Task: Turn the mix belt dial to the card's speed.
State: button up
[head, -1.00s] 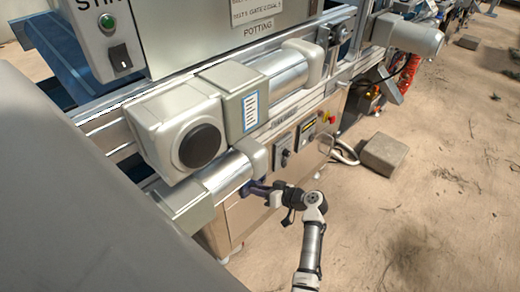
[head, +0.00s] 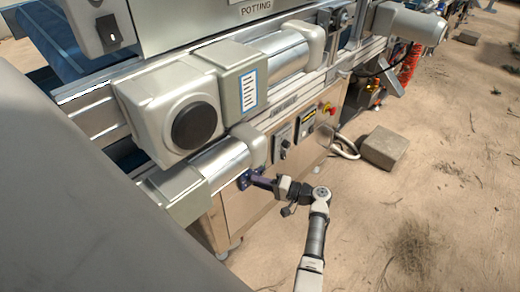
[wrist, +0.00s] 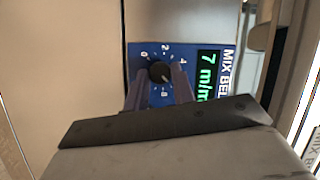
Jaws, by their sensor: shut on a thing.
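The mix belt dial (wrist: 160,72) is a round dark knob on a blue panel (wrist: 138,52) with a number scale, seen turned sideways in the wrist view. A green display (wrist: 207,75) beside it reads 7, with a unit that looks like m/min, partly covered. My gripper (wrist: 163,80) is shut on the knob, one finger on each side. In the head view my gripper (head: 248,180) reaches the lower machine front, where the knob is hidden. A white, blue-edged card (head: 249,91) hangs on the gearbox above; its text is too small to read.
A large motor and gearbox (head: 168,105) juts out above my gripper. More control panels (head: 306,121) with a red button (head: 327,107) are to the right. A grey block (head: 385,147) lies on the floor. The floor at right is mostly open.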

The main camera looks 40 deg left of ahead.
jog(key=shift+f+m+g, duration=0.1)
jog(key=shift+m+g, duration=0.2)
jog(key=shift+m, duration=0.4)
jog(key=shift+y, duration=0.3)
jog(key=o, duration=1)
jog(key=shift+d, duration=0.1)
jog(key=b+v, duration=0.1)
jog(key=v, duration=1.2)
jog(key=shift+d, duration=0.3)
jog(key=shift+w+d, duration=0.1)
jog(key=shift+w, duration=0.05)
